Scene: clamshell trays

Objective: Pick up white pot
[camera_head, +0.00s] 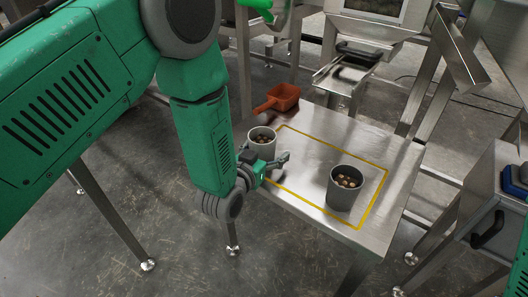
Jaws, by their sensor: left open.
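Two round pots holding small brown pieces stand on the metal table (305,140). The lighter, whitish pot (261,149) is near the table's left edge. The grey pot (342,194) stands further right and nearer, inside a yellow outline. My left gripper (281,167) is open and sits just in front of the whitish pot, with its fingers pointing right. It hides part of the pot's lower side. I cannot tell whether it touches the pot. The grey pot stands apart from the gripper. My right gripper is not in view.
An orange-red scoop (279,98) lies on the table behind the whitish pot. A metal machine with a chute (345,75) stands behind the table. A steel cabinet with a black handle (488,229) is at the right. The middle of the outlined area is clear.

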